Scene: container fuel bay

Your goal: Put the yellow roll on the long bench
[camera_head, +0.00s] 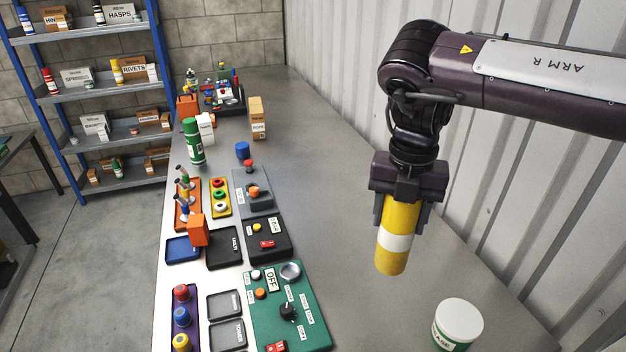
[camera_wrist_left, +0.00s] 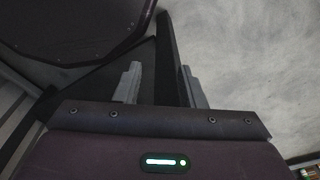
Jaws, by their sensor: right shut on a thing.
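The yellow roll (camera_head: 394,243) is upright, slightly tilted, with a white band around its middle. My right gripper (camera_head: 401,217) is shut on its upper part, with the arm coming in from the right. In the head view the roll appears over the right side of the long bench (camera_head: 325,215); I cannot tell how far its lower end is from the top. My left gripper (camera_wrist_left: 161,85) shows only in the left wrist view. Its two fingers are apart with nothing between them, and the grey floor lies beyond.
A white tub with a green label (camera_head: 459,324) stands on the bench near the roll. Control boxes, including a green panel (camera_head: 290,305), and trays line the left side. A green bottle (camera_head: 193,141) and small carton (camera_head: 257,118) stand farther back. The bench's middle is clear. A corrugated wall (camera_head: 345,75) runs along the right.

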